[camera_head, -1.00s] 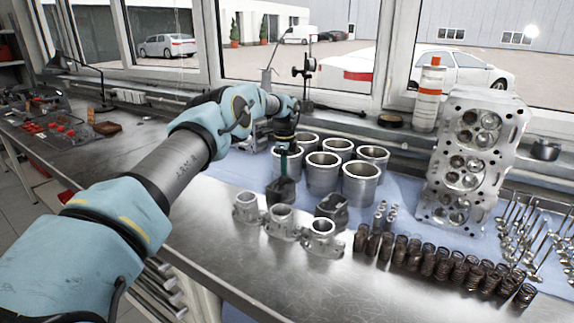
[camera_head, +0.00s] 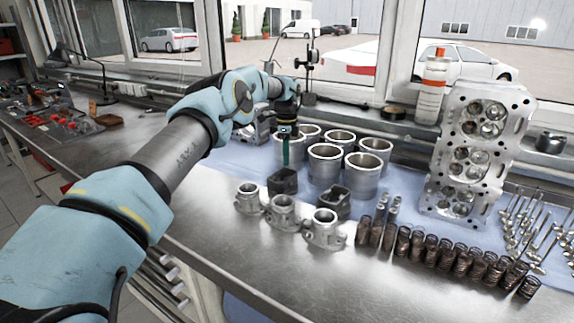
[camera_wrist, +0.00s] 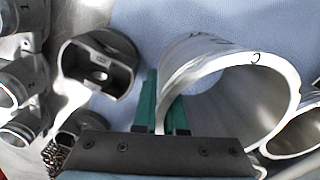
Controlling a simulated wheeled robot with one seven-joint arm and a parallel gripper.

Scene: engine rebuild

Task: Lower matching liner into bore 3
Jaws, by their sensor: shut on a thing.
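My gripper (camera_wrist: 165,112) has its two green fingers on either side of a metal liner's wall, one inside and one outside. This liner (camera_wrist: 232,62) carries a dark mark like a C, with other marks partly out of sight. In the head view my gripper (camera_head: 286,152) is at the front left of the group of liners, and hides part of the held one. It cannot be told whether the liner is clear of the mat. Three flanged cylinders with open bores (camera_head: 248,197) (camera_head: 283,212) (camera_head: 323,229) stand in a row in front; numbers 1 and 2 show in the wrist view (camera_wrist: 18,85).
Several other liners (camera_head: 362,177) stand close to the right and behind. Two dark pistons (camera_head: 283,181) (camera_head: 334,203) lie between liners and cylinders. Springs (camera_head: 450,257) line the front right, and a cylinder head (camera_head: 478,140) stands behind them. The bench front left is bare.

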